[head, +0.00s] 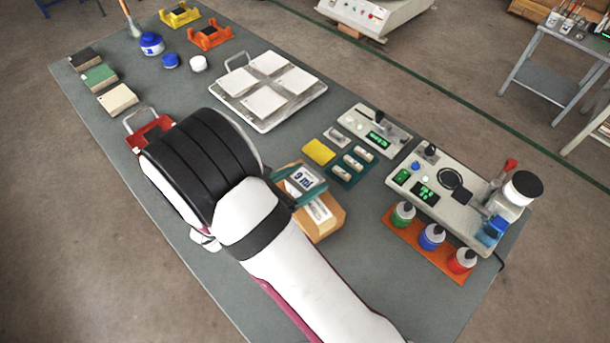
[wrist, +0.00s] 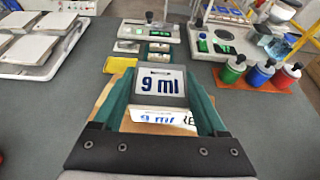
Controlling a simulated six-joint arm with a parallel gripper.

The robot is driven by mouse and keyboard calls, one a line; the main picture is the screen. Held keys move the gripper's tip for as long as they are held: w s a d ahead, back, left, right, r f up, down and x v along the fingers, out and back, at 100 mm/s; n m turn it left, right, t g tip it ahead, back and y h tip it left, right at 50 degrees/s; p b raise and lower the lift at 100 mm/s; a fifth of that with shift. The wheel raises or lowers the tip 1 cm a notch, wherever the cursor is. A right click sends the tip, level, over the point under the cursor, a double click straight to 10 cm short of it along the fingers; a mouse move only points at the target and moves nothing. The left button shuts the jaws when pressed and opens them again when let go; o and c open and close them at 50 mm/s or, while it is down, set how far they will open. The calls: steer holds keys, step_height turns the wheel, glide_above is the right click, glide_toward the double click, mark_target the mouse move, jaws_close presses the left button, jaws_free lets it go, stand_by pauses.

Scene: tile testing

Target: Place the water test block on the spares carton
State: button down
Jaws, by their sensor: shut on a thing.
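The water test block (head: 303,178) is a grey block with a white label reading "9 ml". In the wrist view the block (wrist: 160,84) sits between the two dark green fingers of my gripper (wrist: 161,76). My gripper is shut on it. The spares carton (head: 327,222) is a brown cardboard box with a white label, directly under the block. Its brown edge and part of its label also show below the block in the wrist view (wrist: 188,120). I cannot tell whether the block touches the carton top or hangs just above it. My arm hides part of the carton.
A yellow sponge-like block (head: 319,152) and a teal tray (head: 352,168) of small parts lie just beyond the carton. An orange rack of bottles (head: 431,240) and a testing device (head: 445,190) stand to the right. A white tile tray (head: 268,92) is behind.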

steer(key=shift+f, duration=0.8)
steer(key=shift+f, duration=0.1)
jaws_free()
